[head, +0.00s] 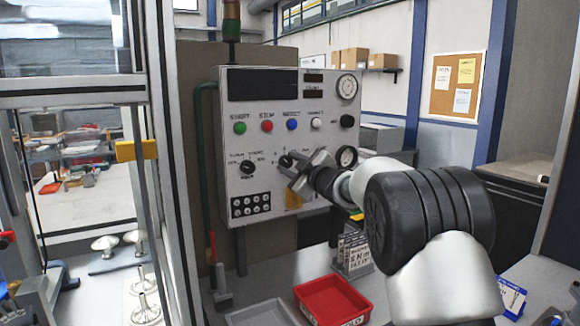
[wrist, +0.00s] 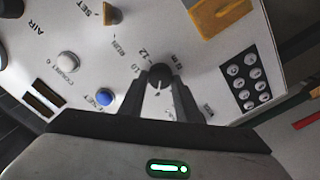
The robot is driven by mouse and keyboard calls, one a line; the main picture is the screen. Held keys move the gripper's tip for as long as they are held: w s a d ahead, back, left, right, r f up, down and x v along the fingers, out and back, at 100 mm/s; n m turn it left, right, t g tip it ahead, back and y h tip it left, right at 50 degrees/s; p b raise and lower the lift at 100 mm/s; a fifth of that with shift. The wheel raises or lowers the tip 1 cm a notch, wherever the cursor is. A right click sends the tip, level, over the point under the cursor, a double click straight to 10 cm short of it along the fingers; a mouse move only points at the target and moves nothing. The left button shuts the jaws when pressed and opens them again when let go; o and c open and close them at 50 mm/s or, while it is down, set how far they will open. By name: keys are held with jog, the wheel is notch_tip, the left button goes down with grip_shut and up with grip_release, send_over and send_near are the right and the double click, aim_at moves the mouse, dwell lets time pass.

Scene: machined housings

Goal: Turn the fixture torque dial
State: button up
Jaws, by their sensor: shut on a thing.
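A small black dial knob (head: 285,161) with a printed scale around it sits in the middle of the white control panel (head: 262,92). My gripper (head: 296,172) reaches it from the right, and its fingers hide part of it. In the wrist view the dial (wrist: 160,74) sits between the two fingertips of my gripper (wrist: 161,88), with marks such as 10 and 12 beside it. The fingers are shut on the dial. The dial's pointer is not clear in either view.
A second black selector knob (head: 247,168) is just left of the held dial. Green (head: 240,128), red (head: 267,126), blue (head: 292,124) and white buttons line the panel above. A red tray (head: 333,300) stands on the bench below. A metal frame post (head: 166,150) rises at left.

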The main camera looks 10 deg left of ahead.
jog(key=o, duration=1)
jog(key=b+v, duration=0.1)
jog(key=v, duration=1.6)
jog(key=shift+s+d+b, duration=0.15)
jog(key=shift+s+b, duration=0.05)
jog(key=shift+b, duration=0.2)
